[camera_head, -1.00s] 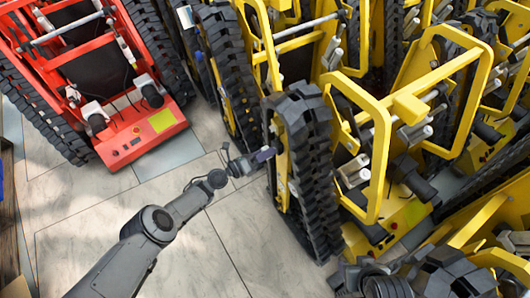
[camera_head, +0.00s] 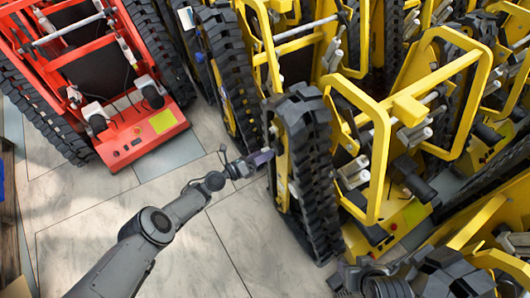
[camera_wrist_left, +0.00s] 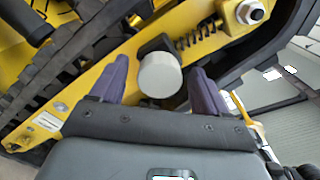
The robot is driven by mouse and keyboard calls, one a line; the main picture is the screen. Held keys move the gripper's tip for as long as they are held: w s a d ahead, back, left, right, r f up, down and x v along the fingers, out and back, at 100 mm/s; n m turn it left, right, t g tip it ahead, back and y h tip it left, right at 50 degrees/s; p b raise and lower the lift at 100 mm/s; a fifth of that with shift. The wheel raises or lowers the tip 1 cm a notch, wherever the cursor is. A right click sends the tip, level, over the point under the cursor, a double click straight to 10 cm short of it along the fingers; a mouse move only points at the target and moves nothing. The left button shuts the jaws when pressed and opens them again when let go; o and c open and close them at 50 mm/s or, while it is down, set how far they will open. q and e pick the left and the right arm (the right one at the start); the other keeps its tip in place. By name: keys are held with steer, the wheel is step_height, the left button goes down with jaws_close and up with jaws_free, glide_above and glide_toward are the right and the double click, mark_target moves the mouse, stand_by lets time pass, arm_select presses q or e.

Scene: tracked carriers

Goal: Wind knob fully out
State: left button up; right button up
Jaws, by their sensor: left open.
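The knob (camera_wrist_left: 160,75) is a pale grey-white round cap on a dark block, mounted on the yellow side frame (camera_wrist_left: 95,85) of a tracked carrier. In the left wrist view it sits between the two purple fingers of my left gripper (camera_wrist_left: 160,84), with a gap on each side. The gripper is open around it. In the head view my left gripper (camera_head: 262,157) is at the left side of the yellow carrier (camera_head: 378,165), beside its black track (camera_head: 310,170); the knob is too small to make out there. I cannot make out my right gripper.
A red tracked carrier (camera_head: 130,140) stands at the left. Several more yellow carriers crowd the back and right. A coil spring (camera_wrist_left: 198,37) and bolt (camera_wrist_left: 250,12) lie near the knob. The tiled floor (camera_head: 205,255) is clear around my left arm.

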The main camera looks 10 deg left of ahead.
arm_select(q)
steer(key=p+v, duration=0.3)
steer(key=v, duration=0.6)
steer(key=shift+s+a, duration=0.25)
steer(key=shift+a, duration=0.05)
